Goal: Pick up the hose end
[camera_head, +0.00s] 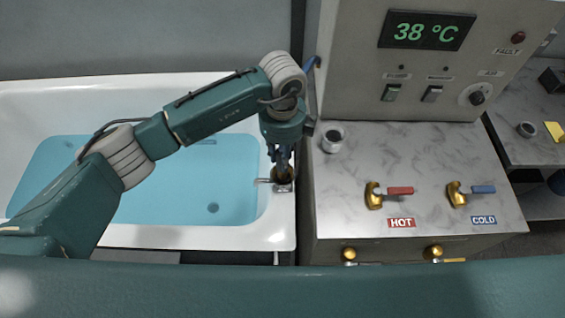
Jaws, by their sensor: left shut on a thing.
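My left gripper (283,163) points down over the right rim of the bathtub. It is shut on a small brass-brown piece (284,174), which looks like the hose end, though the fingers hide much of it. The piece sits just above or at a metal fitting (282,187) on the rim; I cannot tell whether they touch. A short stretch of blue hose (311,64) shows beside the control panel, and the rest is hidden behind my arm. My right gripper is not in view.
The white bathtub (270,236) holds blue water. At right, a grey counter (430,150) carries a small metal cup (332,139) and brass taps with a red handle (400,190) and a blue handle (483,189). The control panel (345,80) reads 38 °C.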

